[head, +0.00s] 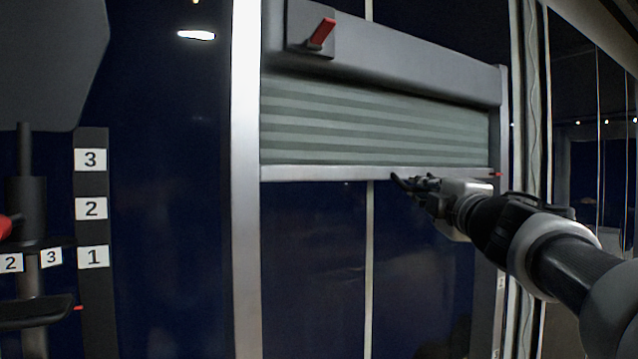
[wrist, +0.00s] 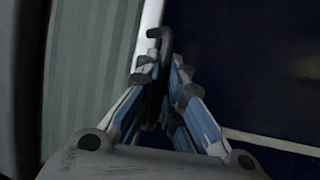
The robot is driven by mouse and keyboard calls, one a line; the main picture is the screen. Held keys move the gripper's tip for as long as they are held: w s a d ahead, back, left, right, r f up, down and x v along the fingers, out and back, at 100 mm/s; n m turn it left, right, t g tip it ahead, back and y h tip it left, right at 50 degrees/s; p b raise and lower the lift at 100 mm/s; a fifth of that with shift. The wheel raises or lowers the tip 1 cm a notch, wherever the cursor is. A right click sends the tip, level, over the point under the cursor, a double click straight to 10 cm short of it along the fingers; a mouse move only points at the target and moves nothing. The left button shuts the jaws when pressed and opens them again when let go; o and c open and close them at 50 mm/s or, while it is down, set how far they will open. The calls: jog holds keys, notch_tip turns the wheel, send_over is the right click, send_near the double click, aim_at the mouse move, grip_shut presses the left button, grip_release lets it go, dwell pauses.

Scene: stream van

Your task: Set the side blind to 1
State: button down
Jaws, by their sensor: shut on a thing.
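The side blind (head: 370,130) is a grey-green slatted blind, partly lowered in the upper half of its frame. Its pale bottom bar (head: 320,173) hangs level above dark glass, and a red pointer (head: 495,174) sits at the bar's right end. A small white label (head: 501,282) is lower on the right rail; its number is hard to read. My gripper (head: 408,183) is at the bottom bar, right of its middle. In the wrist view, my gripper (wrist: 165,88) is shut on a dark handle (wrist: 160,40) by the bar; the fingers partly hide it.
A red lever (head: 322,33) is on the blind's top housing (head: 400,60). At the left stands a dark post (head: 92,305) with labels 1, 2 and 3, beside a column with a red pointer. A curtain (head: 533,100) hangs right of the blind. The glass below the bar is clear.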

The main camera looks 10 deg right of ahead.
notch_tip(320, 180, down, 8)
jog(key=b, duration=0.5)
jog(key=c, duration=1.7)
grip_release()
notch_tip(320, 180, up, 10)
jog(key=shift+r, duration=0.1)
jog(key=shift+s, duration=0.15)
